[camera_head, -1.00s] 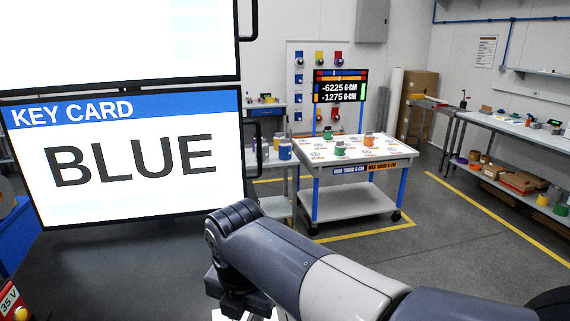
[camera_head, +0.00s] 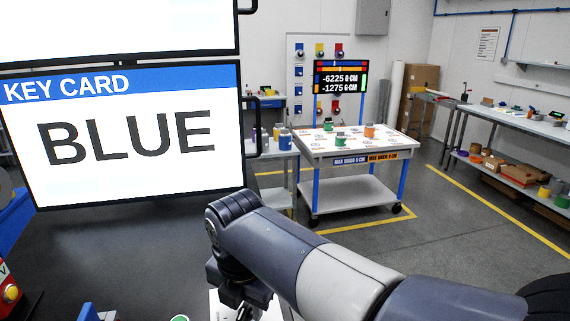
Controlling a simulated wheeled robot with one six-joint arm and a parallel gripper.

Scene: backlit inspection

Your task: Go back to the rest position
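My arm reaches in from the bottom right and bends down at the wrist. My gripper (camera_head: 243,311) shows only in part at the bottom edge, below the wrist, over a white surface. Its fingertips are cut off and dark, so I cannot tell whether it is open or shut or holds anything. A large framed panel (camera_head: 125,175) reading "KEY CARD BLUE" stands at the left, behind and left of my wrist.
A white wheeled table (camera_head: 335,152) with small green and orange items stands beyond my arm. A display (camera_head: 340,77) rises behind it. A workbench (camera_head: 520,122) runs along the right wall. Open grey floor (camera_head: 445,235) lies between. A red box (camera_head: 12,290) is at lower left.

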